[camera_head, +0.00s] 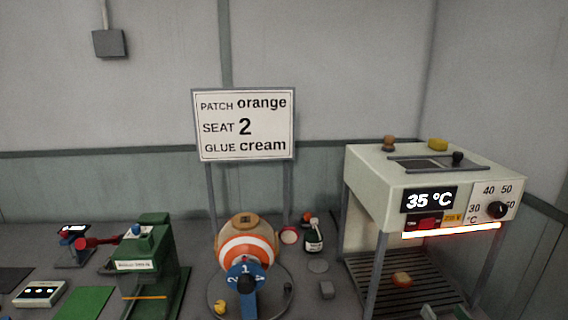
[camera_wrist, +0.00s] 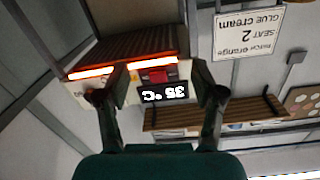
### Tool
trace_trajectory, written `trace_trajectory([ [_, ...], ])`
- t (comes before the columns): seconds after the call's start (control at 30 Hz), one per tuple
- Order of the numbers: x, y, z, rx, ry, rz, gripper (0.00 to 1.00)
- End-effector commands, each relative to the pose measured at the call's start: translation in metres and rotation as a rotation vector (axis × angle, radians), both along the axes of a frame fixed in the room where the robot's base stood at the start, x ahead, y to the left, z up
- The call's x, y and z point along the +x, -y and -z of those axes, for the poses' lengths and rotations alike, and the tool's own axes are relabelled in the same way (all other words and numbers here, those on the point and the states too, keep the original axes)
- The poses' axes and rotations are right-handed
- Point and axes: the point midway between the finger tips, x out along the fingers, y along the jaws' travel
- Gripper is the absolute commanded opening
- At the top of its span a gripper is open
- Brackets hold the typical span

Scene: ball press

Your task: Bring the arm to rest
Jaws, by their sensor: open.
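My gripper (camera_wrist: 158,92) shows in the wrist view with its two fingers spread apart and nothing between them. The wrist picture is upside down. Behind the fingers is the heater's front with its 35 °C display (camera_wrist: 164,92), apart from them as far as I can tell. In the head view the arm is not clearly seen; two small grey-green pieces at the bottom right edge may be part of it, but I cannot tell.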

Motion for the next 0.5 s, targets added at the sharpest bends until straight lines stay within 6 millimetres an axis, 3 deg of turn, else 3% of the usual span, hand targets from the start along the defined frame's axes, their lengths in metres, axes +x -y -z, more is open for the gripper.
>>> trace_trajectory([
  [0.03,-0.007,-0.010,0.019,0.020,-0.018,0.009,0.68],
  [0.2,-0.034,-0.033,0.067,0.057,-0.053,0.057,0.68],
  [0.5,-0.100,-0.073,0.136,0.068,-0.119,0.117,0.68],
])
